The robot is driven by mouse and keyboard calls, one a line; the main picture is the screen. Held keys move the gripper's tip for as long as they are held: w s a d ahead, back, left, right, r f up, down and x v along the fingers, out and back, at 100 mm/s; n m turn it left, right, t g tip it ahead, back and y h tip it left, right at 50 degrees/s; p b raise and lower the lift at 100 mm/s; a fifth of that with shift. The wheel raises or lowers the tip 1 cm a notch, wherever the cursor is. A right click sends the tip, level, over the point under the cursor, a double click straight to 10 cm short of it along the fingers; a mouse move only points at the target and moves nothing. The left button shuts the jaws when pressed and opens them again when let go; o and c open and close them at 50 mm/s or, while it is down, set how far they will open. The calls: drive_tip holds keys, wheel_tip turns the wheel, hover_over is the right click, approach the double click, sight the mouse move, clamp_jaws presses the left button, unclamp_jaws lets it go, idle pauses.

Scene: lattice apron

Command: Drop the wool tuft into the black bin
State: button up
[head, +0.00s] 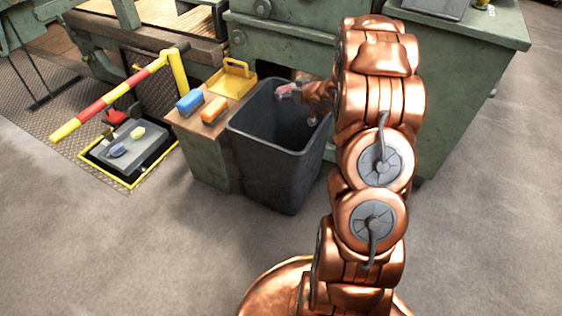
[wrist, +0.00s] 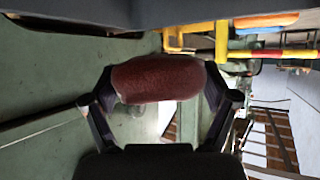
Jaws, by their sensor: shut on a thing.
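The wool tuft (wrist: 157,79) is a dark red, fuzzy, rounded roll. In the wrist view it lies between the two dark fingers of my gripper (wrist: 160,88), which is shut on it from both sides. In the head view my gripper (head: 288,90) is at the upper part of the black bin (head: 275,175), over its opening near the back rim; its exact height is hard to tell. Only a small reddish part of the tuft (head: 284,88) shows there. The bin stands upright on the floor, and my arm covers its right side.
A low wooden-topped bench (head: 187,121) left of the bin holds a blue block (head: 190,102), an orange block (head: 214,110) and a yellow tray (head: 232,81). A red-and-yellow barrier (head: 108,98) stands further left. Green machinery (head: 283,47) is behind the bin. The front floor is clear.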

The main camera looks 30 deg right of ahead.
drive_tip(key=shift+f+b, duration=0.85)
drive_tip(key=shift+f, duration=0.25)
drive_tip(key=o, duration=0.7)
drive_tip(key=v, duration=1.2)
